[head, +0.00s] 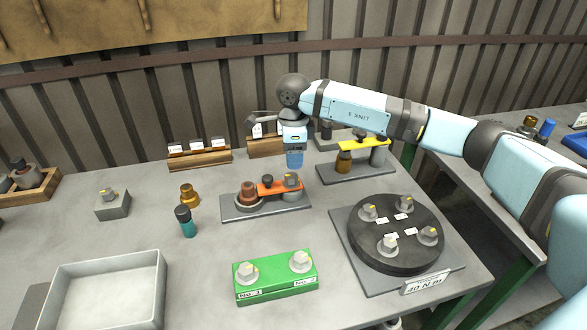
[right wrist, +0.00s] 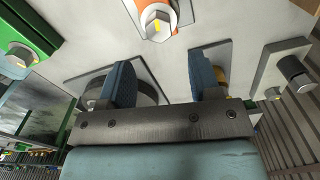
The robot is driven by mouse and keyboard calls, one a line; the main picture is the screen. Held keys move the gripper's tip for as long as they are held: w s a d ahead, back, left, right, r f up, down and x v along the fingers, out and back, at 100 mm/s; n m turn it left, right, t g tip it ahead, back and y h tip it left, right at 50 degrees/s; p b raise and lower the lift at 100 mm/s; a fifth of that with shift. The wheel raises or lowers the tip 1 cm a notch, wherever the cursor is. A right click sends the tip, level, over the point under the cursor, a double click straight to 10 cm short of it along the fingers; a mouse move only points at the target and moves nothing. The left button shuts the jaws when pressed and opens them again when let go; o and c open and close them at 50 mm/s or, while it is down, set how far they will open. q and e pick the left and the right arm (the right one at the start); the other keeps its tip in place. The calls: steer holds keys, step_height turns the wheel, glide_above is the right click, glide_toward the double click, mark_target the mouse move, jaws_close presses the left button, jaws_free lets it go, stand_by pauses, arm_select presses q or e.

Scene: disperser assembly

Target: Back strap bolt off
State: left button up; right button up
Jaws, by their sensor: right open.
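The orange strap (head: 270,188) lies across posts on a grey base plate, with a grey yellow-marked hex bolt (head: 291,180) at its right end. That bolt also shows at the top of the right wrist view (right wrist: 158,24). A yellow strap (head: 362,143) spans an amber post (head: 343,162) and a grey post (head: 379,157) on a second plate farther back. My right gripper (head: 294,165) points down just above and behind the orange strap's bolt end. In the right wrist view its blue fingers (right wrist: 162,88) are apart with nothing held. My left gripper is out of view.
A dark round plate (head: 395,232) with several bolts stands at right. A green block (head: 275,277) with two bolts is in front. A grey tray (head: 105,290), a teal-and-black bottle (head: 186,222) and an amber piece (head: 189,195) are at left. Wooden racks (head: 199,158) stand behind.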

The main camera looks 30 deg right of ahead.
mark_target(294, 176)
step_height(294, 176, up, 7)
stand_by(0.3)
stand_by(0.5)
